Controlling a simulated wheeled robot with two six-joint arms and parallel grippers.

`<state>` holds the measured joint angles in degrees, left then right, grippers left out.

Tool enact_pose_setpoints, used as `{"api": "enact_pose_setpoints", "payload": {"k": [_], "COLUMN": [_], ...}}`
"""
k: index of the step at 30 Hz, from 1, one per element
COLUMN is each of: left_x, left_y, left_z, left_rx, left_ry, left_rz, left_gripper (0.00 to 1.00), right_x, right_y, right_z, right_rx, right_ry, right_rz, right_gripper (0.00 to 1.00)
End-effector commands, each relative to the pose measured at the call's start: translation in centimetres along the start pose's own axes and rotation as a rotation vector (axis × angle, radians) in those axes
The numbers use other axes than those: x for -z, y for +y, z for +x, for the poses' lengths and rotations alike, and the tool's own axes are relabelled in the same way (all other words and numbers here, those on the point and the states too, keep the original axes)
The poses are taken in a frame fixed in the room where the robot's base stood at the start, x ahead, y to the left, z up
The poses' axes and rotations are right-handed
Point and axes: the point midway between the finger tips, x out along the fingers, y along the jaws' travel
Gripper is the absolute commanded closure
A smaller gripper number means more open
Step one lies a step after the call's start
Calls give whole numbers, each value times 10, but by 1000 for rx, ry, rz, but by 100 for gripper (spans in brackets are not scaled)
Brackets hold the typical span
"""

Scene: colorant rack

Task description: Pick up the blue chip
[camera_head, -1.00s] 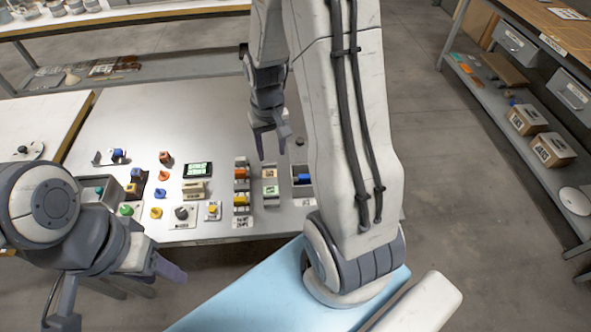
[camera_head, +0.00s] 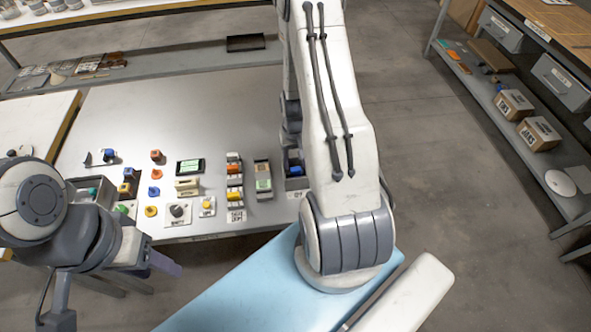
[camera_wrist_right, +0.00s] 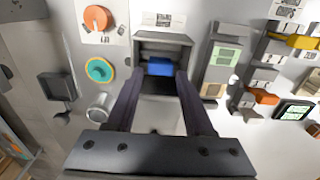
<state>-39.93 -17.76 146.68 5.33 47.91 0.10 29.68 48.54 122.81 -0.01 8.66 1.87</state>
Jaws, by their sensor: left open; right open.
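The blue chip (camera_wrist_right: 160,67) is a small blue block inside a grey open-topped bin (camera_wrist_right: 181,39) in the right wrist view. In the head view the chip (camera_head: 295,170) shows at the right end of the table items, partly hidden by my right arm. My right gripper (camera_wrist_right: 156,84) is open, its two fingers pointing at the bin on either side of the chip, with nothing between them. I cannot tell how high the fingertips are above the chip. My left gripper (camera_head: 112,291) is open and empty, off the table's front edge at lower left.
A grey and green block (camera_head: 263,180) stands left of the bin, and a rack with orange and yellow blocks (camera_head: 234,182) is further left.

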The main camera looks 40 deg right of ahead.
Motion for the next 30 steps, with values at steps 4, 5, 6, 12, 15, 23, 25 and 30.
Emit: {"api": "enact_pose_setpoints", "payload": {"k": [4,5,6,12,15,23,25,30], "left_x": [0,0,0,0,0,0,0,0], "left_y": [0,1,1,1,0,0,0,0], "left_z": [-7,-8,-8,-8,-7,-7,-7,-6], "left_rx": [0,0,0,0,0,0,0,0], "left_ry": [0,0,0,0,0,0,0,0], "left_rz": [-1,-1,-1,-1,0,0,0,0], "left_gripper": [50,50,50,50,50,50,50,50], "right_x": [-2,-1,-1,0,0,-1,-1,0], "right_y": [0,0,0,0,0,0,0,0], "right_z": [17,19,22,25,25,24,24,20], "right_rx": [0,0,0,0,0,0,0,0], "right_ry": [-4,-2,-1,1,1,1,1,2], "right_rz": [0,0,0,0,0,0,0,-1], "right_gripper": [48,48,48,48,59,100,100,100]}}
